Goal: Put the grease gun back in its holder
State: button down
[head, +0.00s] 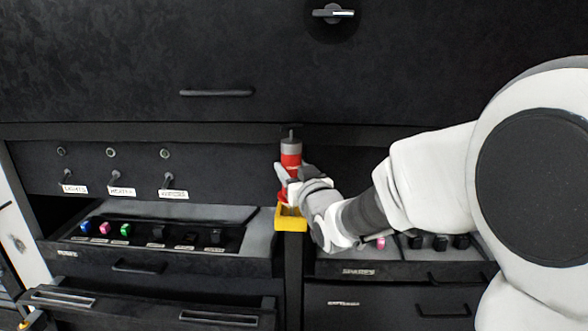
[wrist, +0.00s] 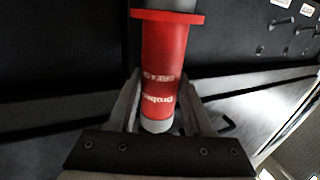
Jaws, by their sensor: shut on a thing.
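The grease gun (head: 291,160) is a red cylinder with a grey top, standing roughly upright in front of the dark cabinet post. My gripper (head: 285,178) is shut on its red body. In the wrist view the red barrel (wrist: 163,58), with white lettering, lies between my two fingers (wrist: 158,95). The yellow holder (head: 291,224) is fixed on the post just below the gun. My gripper hides part of the gun's lower body, and I cannot tell whether its lower end is inside the holder or above it. The holder does not show in the wrist view.
An open tray (head: 215,262) with coloured fuses lies left of the post, under several labelled switches (head: 120,180). A spares tray (head: 400,268) is to the right, partly behind my arm. A drawer (head: 150,308) juts out at lower left.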

jog(key=shift+f+b, duration=0.15)
jog(key=shift+b, duration=0.95)
dwell(0.9)
jog(key=shift+f+b, duration=1.2)
jog(key=shift+b, duration=0.2)
dwell(0.4)
jog(key=shift+c, duration=1.5)
grip_release()
jog(key=shift+o, duration=0.4)
jog(key=shift+f, duration=0.2)
